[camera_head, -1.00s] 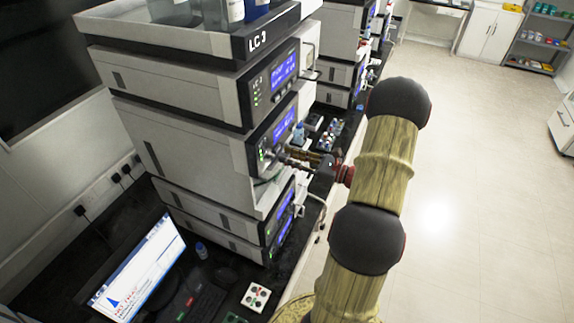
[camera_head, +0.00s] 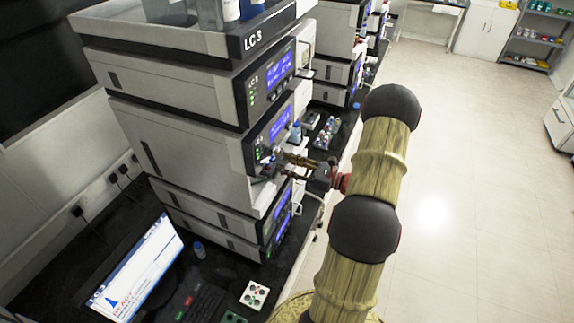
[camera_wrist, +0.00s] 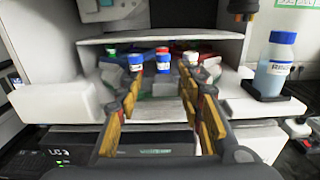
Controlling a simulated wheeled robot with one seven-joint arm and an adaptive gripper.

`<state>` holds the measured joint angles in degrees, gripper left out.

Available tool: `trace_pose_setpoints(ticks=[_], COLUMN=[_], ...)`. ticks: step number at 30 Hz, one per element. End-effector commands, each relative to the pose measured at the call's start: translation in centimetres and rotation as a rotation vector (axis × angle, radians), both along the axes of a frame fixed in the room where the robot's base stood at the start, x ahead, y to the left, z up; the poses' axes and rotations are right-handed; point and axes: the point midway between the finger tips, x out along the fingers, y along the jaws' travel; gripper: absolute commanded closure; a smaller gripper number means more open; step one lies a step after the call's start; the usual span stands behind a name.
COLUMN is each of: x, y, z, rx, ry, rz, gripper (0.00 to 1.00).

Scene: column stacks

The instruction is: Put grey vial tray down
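My gripper (camera_head: 268,168) reaches into the open bay of the middle unit in the LC 3 stack. In the wrist view its two yellow-padded fingers (camera_wrist: 160,84) stand apart, pointing into the bay. A pale grey patch (camera_wrist: 162,89) shows low between the fingertips. I cannot make out whether it is the grey vial tray or whether the fingers touch it. Coloured red, blue and green parts lie deeper in the bay.
A bottle with a blue cap (camera_wrist: 277,62) stands on a dark holder at the bay's right. The stack (camera_head: 170,140) rises beside my arm. A monitor (camera_head: 140,270) and a white vial tray (camera_head: 254,295) are on the black bench below. Open floor (camera_head: 470,200) lies to the right.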

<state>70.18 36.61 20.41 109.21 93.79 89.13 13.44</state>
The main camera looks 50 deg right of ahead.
Motion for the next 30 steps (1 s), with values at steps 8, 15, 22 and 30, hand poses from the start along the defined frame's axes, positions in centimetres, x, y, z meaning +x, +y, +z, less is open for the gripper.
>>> trace_pose_setpoints(ticks=[8,15,22,30], x=[0.0,-1.3,-5.7,-10.1], y=[0.0,-0.5,-1.8,-3.0], z=[0.0,0.1,0.1,0.1], rx=[0.000,0.000,-0.001,-0.001], ry=[0.000,0.000,0.000,-0.001], rz=[0.000,-0.004,-0.005,-0.003], gripper=[0.57,0.57,0.57,0.57])
